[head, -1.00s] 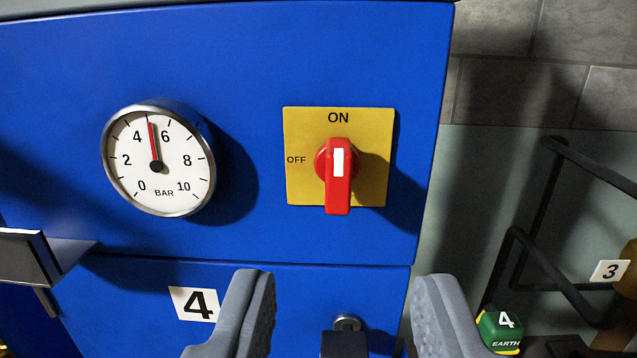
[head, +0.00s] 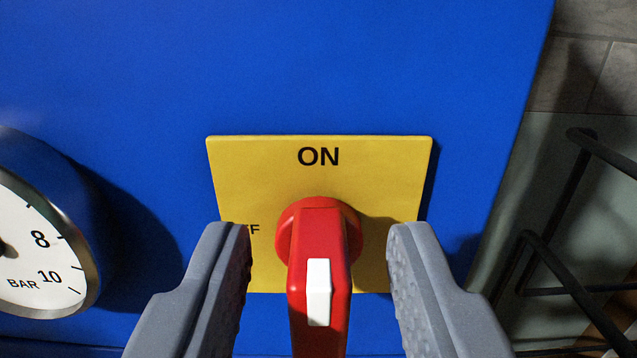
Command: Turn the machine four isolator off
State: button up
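The isolator is a red rotary handle (head: 319,240) with a white mark (head: 319,292) on a yellow plate (head: 390,160). The handle stands vertical, in line with the word ON at the top of the plate. The OFF label on the left is partly hidden by my left finger. My gripper (head: 319,245) is open, with one grey finger on each side of the red handle. A gap shows between each finger and the handle. The number 4 label is out of view now.
The plate is on a blue machine panel (head: 300,60). A round pressure gauge (head: 35,240), cut off by the frame, is at the left. Black metal rails (head: 560,260) and a grey block wall (head: 590,60) lie beyond the panel's right edge.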

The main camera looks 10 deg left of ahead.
jog(key=shift+w+a, duration=0.2)
jog(key=shift+w, duration=0.7)
grip_shut()
jog(key=shift+a, duration=0.1)
